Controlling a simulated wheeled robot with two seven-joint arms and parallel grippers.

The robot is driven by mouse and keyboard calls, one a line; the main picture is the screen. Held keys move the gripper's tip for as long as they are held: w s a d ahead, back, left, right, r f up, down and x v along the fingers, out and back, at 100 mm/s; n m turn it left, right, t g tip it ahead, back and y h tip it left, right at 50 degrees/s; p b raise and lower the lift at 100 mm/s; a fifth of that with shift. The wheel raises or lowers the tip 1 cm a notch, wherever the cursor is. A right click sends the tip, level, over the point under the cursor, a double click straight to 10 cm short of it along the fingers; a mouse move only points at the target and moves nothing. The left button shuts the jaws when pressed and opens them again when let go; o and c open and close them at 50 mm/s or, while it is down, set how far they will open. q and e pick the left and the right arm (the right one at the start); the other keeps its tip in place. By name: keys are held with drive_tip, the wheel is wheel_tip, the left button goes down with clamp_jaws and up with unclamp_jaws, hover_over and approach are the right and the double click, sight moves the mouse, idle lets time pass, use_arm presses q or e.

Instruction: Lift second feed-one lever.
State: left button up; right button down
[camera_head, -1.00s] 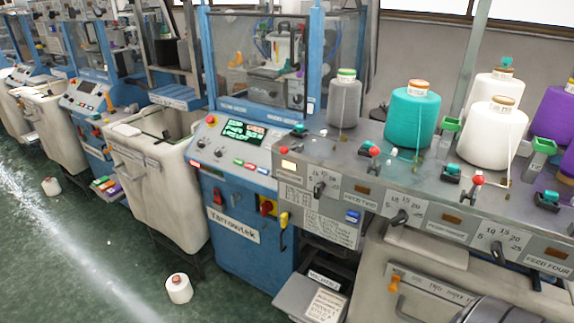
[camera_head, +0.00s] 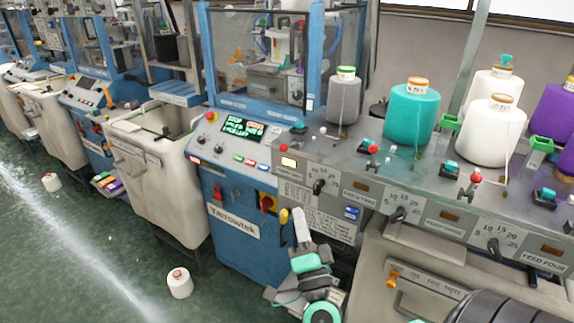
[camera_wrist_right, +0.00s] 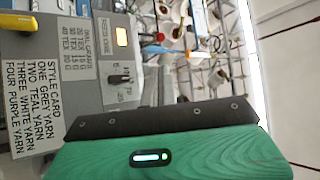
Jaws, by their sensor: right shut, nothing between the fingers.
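The feed-one station is the left end of the grey feed panel (camera_head: 340,183), with a black dial knob (camera_head: 318,187). A small lever with a pale tip (camera_head: 322,131) stands above it by the grey yarn cone (camera_head: 345,98); its exact position is too small to tell. In the right wrist view the FEED ONE label (camera_wrist_right: 103,28) and dial knob (camera_wrist_right: 122,78) show upside down or turned. My left gripper is out of view.
Red-tipped levers (camera_head: 372,149) stand along the panel top to the right, before teal (camera_head: 411,112) and white (camera_head: 490,130) cones. The blue machine (camera_head: 235,205) is left of my gripper. A loose white cone (camera_head: 179,283) lies on the open floor.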

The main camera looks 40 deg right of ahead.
sight(284, 151)
drive_tip(key=shift+r, duration=0.1)
drive_tip(key=p+x, duration=0.6)
drive_tip(key=x, duration=0.6)
drive_tip(key=shift+w+d+r, duration=0.15)
drive_tip(key=shift+w+r, duration=0.05)
drive_tip(key=shift+r, duration=0.15)
drive_tip(key=shift+w+d+r, duration=0.2)
drive_tip(key=shift+w, duration=0.35)
drive_tip(key=shift+w+p, duration=0.1)
drive_tip(key=shift+p, duration=0.2)
